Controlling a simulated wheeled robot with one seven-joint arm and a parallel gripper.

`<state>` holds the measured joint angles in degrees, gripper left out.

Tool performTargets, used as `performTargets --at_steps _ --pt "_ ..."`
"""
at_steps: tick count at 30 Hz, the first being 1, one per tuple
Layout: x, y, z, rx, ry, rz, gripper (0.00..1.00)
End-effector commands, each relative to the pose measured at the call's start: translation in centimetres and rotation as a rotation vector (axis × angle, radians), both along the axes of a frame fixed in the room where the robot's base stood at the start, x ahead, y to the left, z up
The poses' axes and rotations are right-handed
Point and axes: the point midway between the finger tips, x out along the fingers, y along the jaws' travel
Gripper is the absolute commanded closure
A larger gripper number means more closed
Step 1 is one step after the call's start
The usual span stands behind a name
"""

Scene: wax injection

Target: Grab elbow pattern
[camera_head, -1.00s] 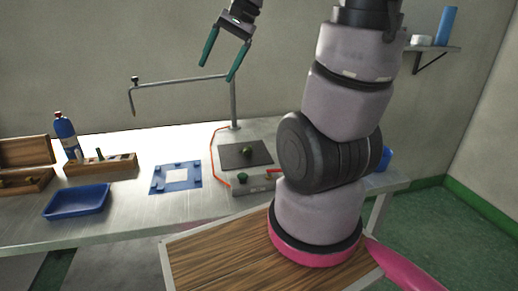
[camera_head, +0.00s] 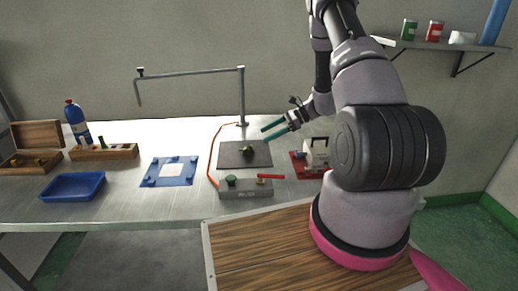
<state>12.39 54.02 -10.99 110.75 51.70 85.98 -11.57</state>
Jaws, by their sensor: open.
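A small dark green piece (camera_head: 248,152) lies on a dark square plate (camera_head: 232,160) in the middle of the steel table. It may be the elbow pattern, but it is too small to tell its shape. My gripper (camera_head: 264,134), with its teal fingers, is open and empty. Its fingers point left, and in the picture its tips are just above and right of the green piece, apart from it.
A grey control box (camera_head: 245,190) with a red handle stands in front of the plate. A thin metal stand (camera_head: 242,95) rises behind it. A red-based machine (camera_head: 316,155) is at right. A blue frame (camera_head: 168,172), blue tray (camera_head: 72,187), wooden block (camera_head: 105,152) and bottle (camera_head: 76,122) are at left.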

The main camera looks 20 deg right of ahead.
Motion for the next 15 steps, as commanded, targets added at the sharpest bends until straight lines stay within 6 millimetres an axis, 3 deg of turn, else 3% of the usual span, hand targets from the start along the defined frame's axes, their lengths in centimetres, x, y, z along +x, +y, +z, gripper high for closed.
performTargets --at_steps 5,15 --pt "0.2 0.2 -1.9 0.018 0.022 -0.027 0.17" --pt "1.0 4.2 -4.1 0.017 0.022 -0.027 0.17"
